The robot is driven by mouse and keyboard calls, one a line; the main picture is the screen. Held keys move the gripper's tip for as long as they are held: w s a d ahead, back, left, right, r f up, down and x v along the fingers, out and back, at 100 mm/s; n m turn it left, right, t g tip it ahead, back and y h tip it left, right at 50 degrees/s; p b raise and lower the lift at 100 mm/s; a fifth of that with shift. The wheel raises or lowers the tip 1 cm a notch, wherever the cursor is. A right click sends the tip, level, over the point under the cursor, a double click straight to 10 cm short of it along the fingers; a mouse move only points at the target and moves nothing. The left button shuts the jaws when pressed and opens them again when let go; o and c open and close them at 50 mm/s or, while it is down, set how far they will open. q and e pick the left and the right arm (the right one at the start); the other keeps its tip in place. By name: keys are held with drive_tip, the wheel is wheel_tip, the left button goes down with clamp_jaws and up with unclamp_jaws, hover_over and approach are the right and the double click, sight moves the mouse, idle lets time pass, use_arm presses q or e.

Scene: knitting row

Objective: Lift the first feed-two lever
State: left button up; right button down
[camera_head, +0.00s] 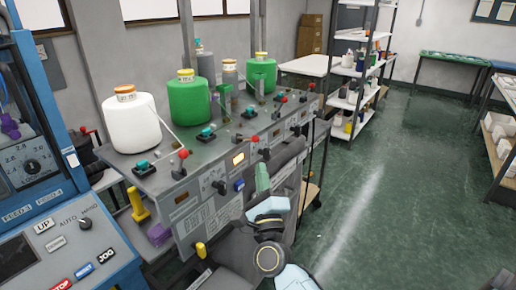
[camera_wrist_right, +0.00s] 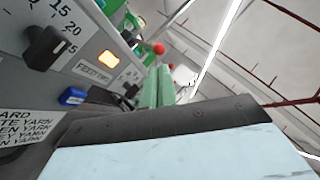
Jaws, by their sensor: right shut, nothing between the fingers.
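My right gripper (camera_head: 262,172) is in front of the grey machine's front panel, its pale green fingers together and empty. The fingers also show in the right wrist view (camera_wrist_right: 157,84), pointing up past the panel. There, a FEED TWO label (camera_wrist_right: 92,74) sits below a lit amber lamp (camera_wrist_right: 107,58). A red-knobbed lever (camera_wrist_right: 158,48) shows just beyond the fingertips. In the head view, one red-knobbed lever (camera_head: 183,154) stands at the near left end and another (camera_head: 283,100) farther back. I cannot tell which is the first feed-two lever. My left gripper is not in view.
A white yarn cone (camera_head: 131,124) and green cones (camera_head: 189,103) (camera_head: 261,75) stand on the machine top. A blue control console (camera_head: 75,245) is at left. Yellow (camera_head: 137,204) and blue (camera_head: 239,184) parts jut from the front panel. Open green floor (camera_head: 390,190) lies at right.

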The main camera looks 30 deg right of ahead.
sight(256, 142)
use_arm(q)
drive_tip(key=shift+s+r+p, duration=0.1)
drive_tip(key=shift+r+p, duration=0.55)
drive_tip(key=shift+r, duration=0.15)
use_arm(e)
drive_tip(key=x, duration=0.6)
drive_tip(key=shift+w+d, duration=0.1)
drive_tip(key=shift+w, duration=0.05)
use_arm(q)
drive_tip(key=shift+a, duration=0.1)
